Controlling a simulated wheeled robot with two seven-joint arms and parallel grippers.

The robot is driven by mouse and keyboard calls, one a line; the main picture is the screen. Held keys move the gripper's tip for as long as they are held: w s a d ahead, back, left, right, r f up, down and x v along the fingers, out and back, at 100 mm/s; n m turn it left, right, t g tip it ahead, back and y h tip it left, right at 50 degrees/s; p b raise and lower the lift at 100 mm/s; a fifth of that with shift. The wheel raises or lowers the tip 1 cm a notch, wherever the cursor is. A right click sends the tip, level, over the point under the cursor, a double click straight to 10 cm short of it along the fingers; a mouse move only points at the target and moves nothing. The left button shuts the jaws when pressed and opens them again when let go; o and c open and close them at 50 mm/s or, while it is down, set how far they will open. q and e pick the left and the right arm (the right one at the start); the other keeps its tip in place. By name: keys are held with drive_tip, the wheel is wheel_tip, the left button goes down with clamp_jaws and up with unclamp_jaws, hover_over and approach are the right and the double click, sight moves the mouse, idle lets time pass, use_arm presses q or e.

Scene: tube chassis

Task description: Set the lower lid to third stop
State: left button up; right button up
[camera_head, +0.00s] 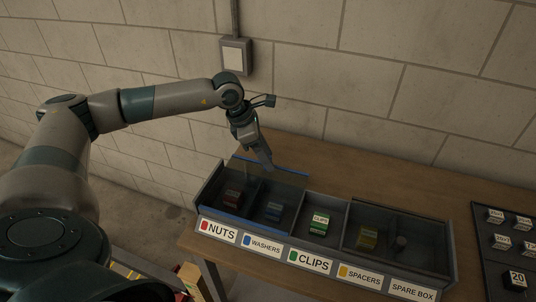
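A long dark bin box (330,253) stands on the table, with labels along its front: nuts, washers, clips, spacers and spare box. A clear lid with blue edges (262,228) lies over the nuts and washers compartments at the left. A dark-framed clear lid (402,214) appears to lie over the spacers and spare box compartments. The clips compartment looks uncovered. I cannot tell which lid is lower. My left gripper (266,163) points down at the back edge of the blue-edged lid. Its fingertips look close together; contact is unclear. My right gripper is not in view.
The wooden table (370,165) has free room behind the box. A dark tray (493,241) with small labelled blocks stands at the right edge. A block wall with a grey switch box (236,56) rises behind. Boxes (190,279) lie below at the left.

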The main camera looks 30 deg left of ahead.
use_arm(q)
drive_tip(key=shift+w+d+f, duration=0.15)
drive_tip(key=shift+d+f, duration=0.05)
drive_tip(key=shift+f, duration=0.4)
clamp_jaws()
drive_tip(key=shift+d, duration=0.1)
